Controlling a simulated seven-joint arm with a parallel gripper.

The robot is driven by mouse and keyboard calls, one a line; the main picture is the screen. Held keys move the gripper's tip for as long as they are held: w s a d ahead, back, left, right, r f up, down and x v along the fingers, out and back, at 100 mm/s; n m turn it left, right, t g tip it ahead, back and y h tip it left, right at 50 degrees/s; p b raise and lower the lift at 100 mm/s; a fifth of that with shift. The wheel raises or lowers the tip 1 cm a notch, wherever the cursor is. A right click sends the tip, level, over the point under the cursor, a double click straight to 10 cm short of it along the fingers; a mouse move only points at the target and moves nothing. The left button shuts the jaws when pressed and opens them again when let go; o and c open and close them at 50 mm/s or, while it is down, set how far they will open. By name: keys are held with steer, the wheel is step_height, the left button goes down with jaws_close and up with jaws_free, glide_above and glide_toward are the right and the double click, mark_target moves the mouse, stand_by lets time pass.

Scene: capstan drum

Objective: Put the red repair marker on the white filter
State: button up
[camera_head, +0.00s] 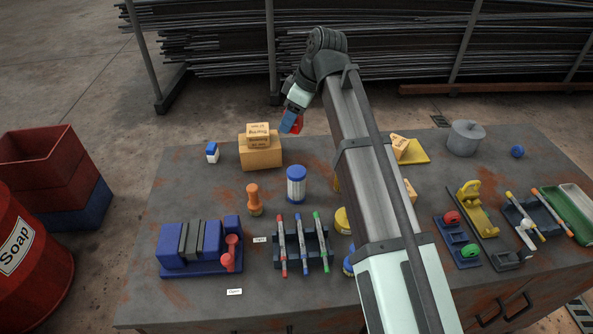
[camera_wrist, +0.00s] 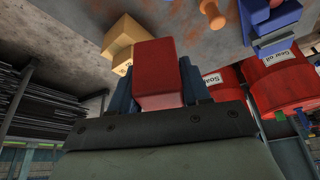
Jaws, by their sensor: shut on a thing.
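My gripper (camera_head: 292,122) is raised over the back of the table and shut on a red block (camera_wrist: 157,72). The block sits between the blue fingers in the wrist view, and part of it shows in the head view (camera_head: 299,125). I cannot tell whether it is the repair marker; a red pen (camera_head: 281,247) also stands in a rack. A white cylinder with blue bands (camera_head: 296,185), which looks like the white filter, stands upright on the table, in front of and apart from my gripper.
A cardboard box (camera_head: 260,154) with smaller boxes on it and a small blue-white container (camera_head: 212,153) are at the back left. An orange peg-like thing (camera_head: 254,200) stands left of the cylinder. My arm hides the table's middle. A grey pot (camera_head: 465,138) is farther right.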

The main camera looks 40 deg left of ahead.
steer(key=s+d+f, duration=0.1)
steer(key=s+d, duration=0.1)
glide_toward(294, 170)
steer(key=shift+s+a+r+x, duration=0.1)
steer(key=shift+a+x, duration=0.1)
steer(key=shift+x, duration=0.85)
steer(key=shift+s+a+r+x, duration=0.1)
steer(key=shift+a+x, duration=0.1)
steer(key=shift+x, duration=0.9)
steer(key=shift+s+a+r+x, duration=0.1)
steer(key=shift+a+x, duration=0.15)
steer(key=shift+x, duration=0.8)
steer(key=shift+f, duration=0.15)
steer(key=o, duration=1.1)
steer(key=shift+n, duration=0.3)
steer(key=v, duration=1.2)
steer(key=shift+w+a, duration=0.1)
